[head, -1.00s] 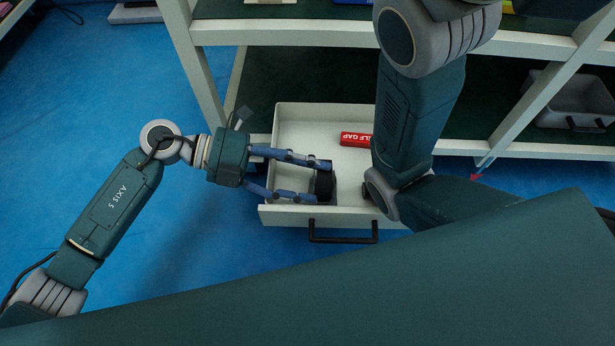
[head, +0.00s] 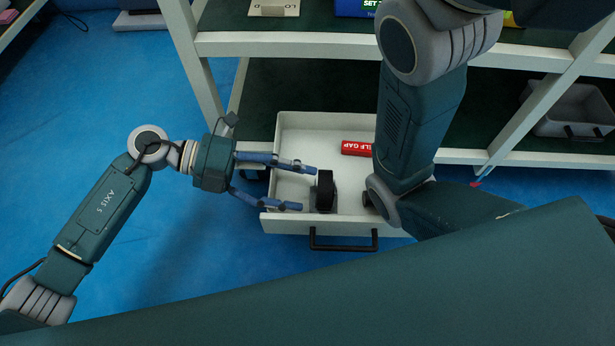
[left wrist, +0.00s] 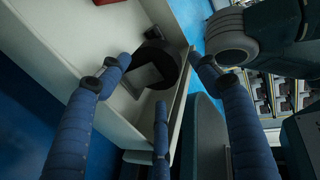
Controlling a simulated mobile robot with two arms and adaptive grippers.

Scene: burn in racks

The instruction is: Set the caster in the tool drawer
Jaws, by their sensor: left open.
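The black caster (head: 325,190) stands inside the open white tool drawer (head: 291,222), near its front wall. It also shows in the left wrist view (left wrist: 158,62), with a grey plate on its near side. My left gripper (head: 308,188) is open, its blue fingers spread and reaching over the drawer from the left. The fingertips are close to the caster's left side and do not close on it. In the left wrist view my left gripper (left wrist: 155,75) has its fingers around the view of the caster. My right gripper is not seen; my right arm covers the drawer's right part.
A red block with white lettering (head: 357,149) lies in the drawer behind the caster. The drawer's black handle (head: 343,240) faces front. A white-framed shelf (head: 290,43) stands behind, with a grey bin (head: 575,112) at right. Blue floor lies open at left.

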